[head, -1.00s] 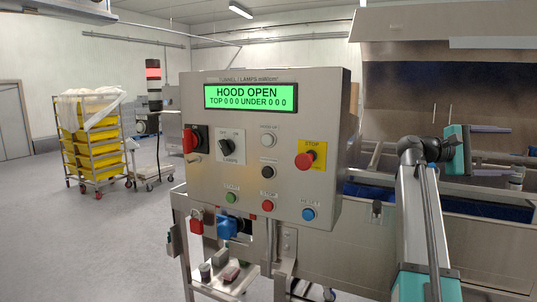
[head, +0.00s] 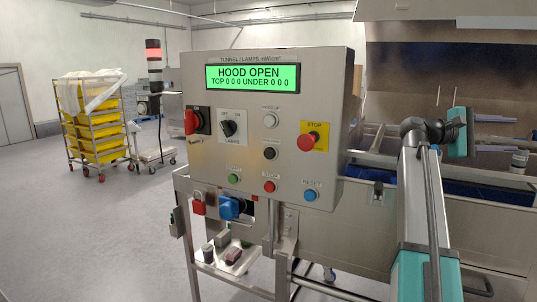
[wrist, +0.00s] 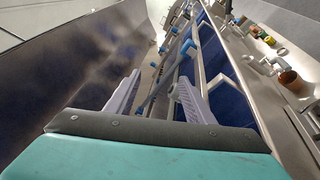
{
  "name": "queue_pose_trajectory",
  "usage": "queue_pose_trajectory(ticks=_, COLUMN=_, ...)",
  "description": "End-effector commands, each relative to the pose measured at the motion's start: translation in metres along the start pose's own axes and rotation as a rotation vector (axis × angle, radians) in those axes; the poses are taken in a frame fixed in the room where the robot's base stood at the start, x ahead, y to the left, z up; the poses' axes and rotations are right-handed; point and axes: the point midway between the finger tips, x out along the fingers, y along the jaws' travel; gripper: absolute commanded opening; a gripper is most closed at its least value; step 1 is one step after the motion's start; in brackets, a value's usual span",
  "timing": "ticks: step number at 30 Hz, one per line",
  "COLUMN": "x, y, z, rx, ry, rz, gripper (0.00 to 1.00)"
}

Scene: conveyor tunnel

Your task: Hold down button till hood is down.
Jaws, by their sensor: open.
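The steel control panel (head: 215,150) stands at the middle of the head view, its green display (head: 252,78) reading "HOOD OPEN". A white button (head: 270,120) labelled hood up sits above a black button (head: 270,153) whose label I cannot read. The steel hood (head: 430,70) is raised at the right; its dark inner face also shows in the wrist view (wrist: 75,65). My gripper (head: 503,136) is open and empty, right of the panel, by the tunnel opening and apart from the buttons. Its two grey fingers show spread in the wrist view (wrist: 158,98).
A red stop knob (head: 308,141) on a yellow plate and green, red and blue buttons share the panel. A rack of yellow crates (head: 82,133) and a signal lamp post (head: 153,70) stand behind. The left floor is open.

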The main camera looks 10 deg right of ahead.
Motion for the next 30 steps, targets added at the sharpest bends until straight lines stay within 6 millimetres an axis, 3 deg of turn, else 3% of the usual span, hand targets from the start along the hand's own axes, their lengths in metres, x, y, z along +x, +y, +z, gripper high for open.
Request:
queue_pose_trajectory(ticks=1, x=0.0001, y=0.0, z=0.0, rx=0.0, ry=0.0, rz=0.0, gripper=0.39)
queue_pose_trajectory(ticks=8, x=0.0001, y=0.0, z=0.0, rx=0.0, ry=0.0, rz=0.0, gripper=0.01)
queue_pose_trajectory(ticks=30, x=-0.0001, y=0.0, z=-0.0001, rx=0.0, ry=0.0, rz=0.0, gripper=0.0)
